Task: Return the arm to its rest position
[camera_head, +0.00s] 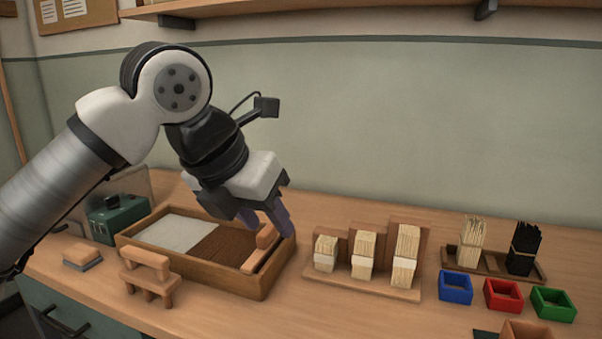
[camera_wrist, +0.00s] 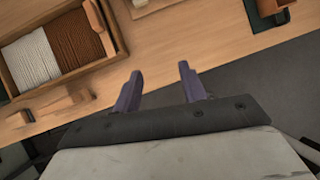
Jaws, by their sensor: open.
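My arm reaches in from the left in the head view. My gripper (camera_head: 280,220) hangs over the right part of a wooden tray (camera_head: 205,278) on the bench, with its purple fingers pointing down. In the wrist view my gripper (camera_wrist: 157,82) has its two fingers apart with nothing between them. The bench's front edge and grey floor lie beyond the fingers there. The tray (camera_wrist: 18,82) shows at the upper left of the wrist view, holding white and brown fibre sections and a wooden piece.
A stepped wooden rack (camera_head: 405,294) holds pale bristle bundles. Blue (camera_head: 455,287), red (camera_head: 503,295) and green (camera_head: 553,304) boxes stand right, before a holder with pale and black bristles (camera_head: 523,248). A small wooden stand (camera_head: 150,277) and green box (camera_head: 117,217) are left. A shelf (camera_head: 350,10) is above.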

